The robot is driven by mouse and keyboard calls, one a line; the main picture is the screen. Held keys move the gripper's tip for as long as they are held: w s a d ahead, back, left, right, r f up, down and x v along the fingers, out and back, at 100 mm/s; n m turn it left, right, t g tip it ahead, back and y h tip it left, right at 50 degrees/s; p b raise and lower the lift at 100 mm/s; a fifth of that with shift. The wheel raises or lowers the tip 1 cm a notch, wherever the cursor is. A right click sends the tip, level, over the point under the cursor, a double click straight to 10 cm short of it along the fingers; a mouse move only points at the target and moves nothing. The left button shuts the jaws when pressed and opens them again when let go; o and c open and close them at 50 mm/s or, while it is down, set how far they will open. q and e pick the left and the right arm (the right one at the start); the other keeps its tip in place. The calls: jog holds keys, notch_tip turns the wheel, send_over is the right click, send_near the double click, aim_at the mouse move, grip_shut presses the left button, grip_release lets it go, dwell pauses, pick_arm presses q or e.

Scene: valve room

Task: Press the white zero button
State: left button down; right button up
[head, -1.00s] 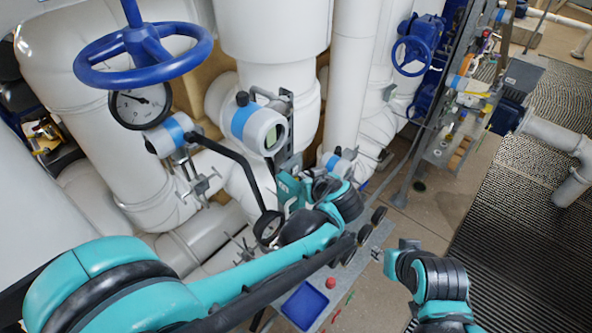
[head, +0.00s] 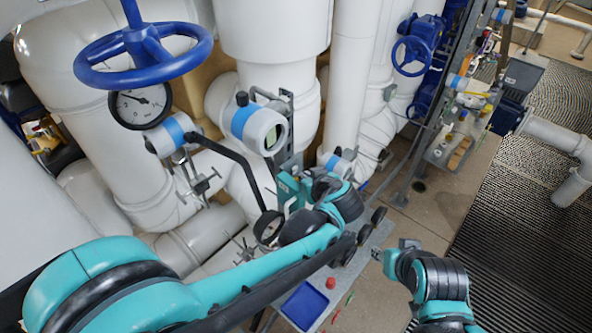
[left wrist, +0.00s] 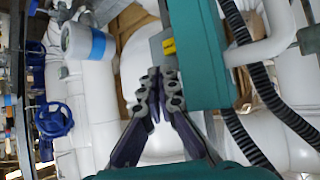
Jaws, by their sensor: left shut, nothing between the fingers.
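A teal box (left wrist: 210,55) fills the upper right of the left wrist view. A grey block with a yellow part (left wrist: 169,46) is on its left side. A teal box (head: 288,190) also shows in the head view, partly behind my left wrist. I cannot make out a white zero button in either view. My left gripper (left wrist: 156,76) is shut and empty, its tips just below the grey block in the left wrist view; I cannot tell if they touch it. My right gripper (head: 392,250) is at the lower right in the head view, too small to read.
A panel with a red button (head: 330,283) and a blue tray (head: 305,304) lies below my left arm. A blue handwheel (head: 143,52) is upper left.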

pick_arm(q)
jog(key=shift+w+a, duration=0.1)
jog(key=shift+a, duration=0.05)
jog(key=shift+w+a, duration=0.15)
jog(key=shift+a, duration=0.05)
jog(key=shift+w+a, duration=0.3)
jog(key=shift+a, duration=0.1)
dwell(0.9)
jog(key=shift+d, duration=0.1)
jog(key=shift+s+d, duration=0.55)
jog(key=shift+d, duration=0.05)
dwell(0.3)
jog(key=s+d, duration=0.1)
jog(key=d, duration=0.1)
jog(key=s+d+b, duration=0.1)
jog(key=s+d, duration=0.1)
dwell(0.4)
dwell(0.7)
